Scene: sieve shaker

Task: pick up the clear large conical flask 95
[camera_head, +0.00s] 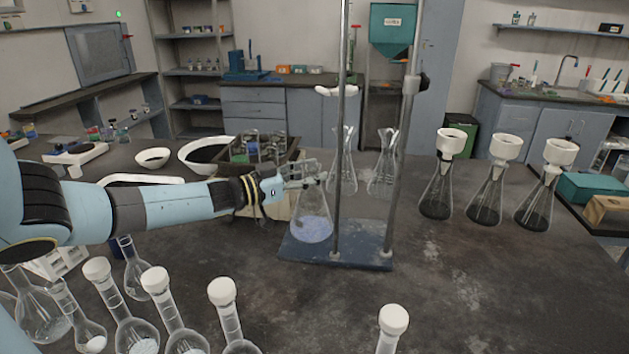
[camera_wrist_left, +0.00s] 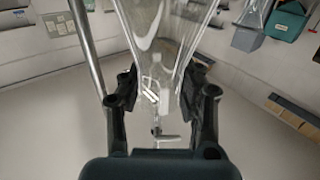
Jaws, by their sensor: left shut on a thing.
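A clear conical flask (camera_head: 313,218) is at the blue base plate of a metal rod stand (camera_head: 364,246); I cannot tell whether it touches the plate. My left gripper (camera_head: 305,178) reaches in from the left and is shut on its neck. In the left wrist view the clear glass (camera_wrist_left: 165,40) lies between the two dark fingers of my left gripper (camera_wrist_left: 163,98). The flask looks upright. Two more clear conical flasks, one at the left (camera_head: 343,170) and one at the right (camera_head: 384,172), stand behind the rods. My right gripper is not in view.
The stand's rods (camera_head: 400,170) rise close to the right of the held flask. Three flasks with white funnels (camera_head: 485,195) stand at the right. Several white-stoppered flasks (camera_head: 160,310) line the front left. A crate (camera_head: 257,165) sits behind my left arm. The table's middle right is clear.

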